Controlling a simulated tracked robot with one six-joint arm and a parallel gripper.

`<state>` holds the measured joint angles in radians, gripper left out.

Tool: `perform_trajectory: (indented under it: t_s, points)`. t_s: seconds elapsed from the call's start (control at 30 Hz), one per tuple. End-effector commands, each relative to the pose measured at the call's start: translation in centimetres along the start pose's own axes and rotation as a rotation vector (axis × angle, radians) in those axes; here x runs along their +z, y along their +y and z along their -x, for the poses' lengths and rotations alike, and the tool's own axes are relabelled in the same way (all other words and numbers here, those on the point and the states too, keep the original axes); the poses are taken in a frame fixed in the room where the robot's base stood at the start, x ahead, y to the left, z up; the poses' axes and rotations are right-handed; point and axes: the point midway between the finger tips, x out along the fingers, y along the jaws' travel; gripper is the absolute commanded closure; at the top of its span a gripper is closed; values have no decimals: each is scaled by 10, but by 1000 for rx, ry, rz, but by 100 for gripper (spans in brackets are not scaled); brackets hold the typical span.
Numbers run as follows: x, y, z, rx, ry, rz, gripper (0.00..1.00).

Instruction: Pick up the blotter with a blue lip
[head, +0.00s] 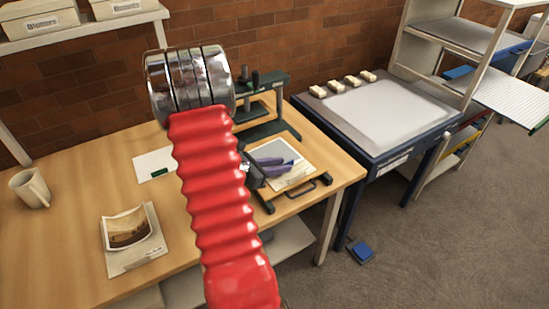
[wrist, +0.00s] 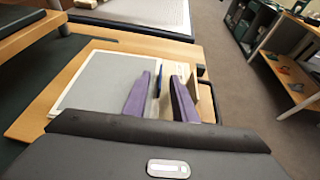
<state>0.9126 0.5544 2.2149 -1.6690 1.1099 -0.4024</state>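My gripper (head: 270,165) has purple fingers and is over the right end of the wooden bench. In the wrist view my gripper (wrist: 160,95) has its fingers apart. A thin pale thing with a blue edge (wrist: 159,82) shows between them. It may be the blotter with a blue lip; its lower part is hidden, and I cannot tell whether either finger touches it. In the head view my gripper and arm hide this spot.
A pale sheet with a grey panel (head: 285,158) lies under the gripper, beside a dark handle (head: 310,188). A black stand (head: 262,90) rises behind. A mug (head: 30,188) and a curled photo (head: 127,228) are left. A blue object (head: 361,252) lies on the floor.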

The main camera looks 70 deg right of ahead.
Motion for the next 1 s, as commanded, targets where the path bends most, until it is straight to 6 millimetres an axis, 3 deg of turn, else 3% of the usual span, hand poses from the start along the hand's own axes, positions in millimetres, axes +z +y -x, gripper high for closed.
perform_trajectory:
  t_s: [0.37,0.73,1.0]
  points:
    - [0,0,0,0,0,0,75]
    - [0,0,0,0,0,0,100]
    - [0,0,0,0,0,0,100]
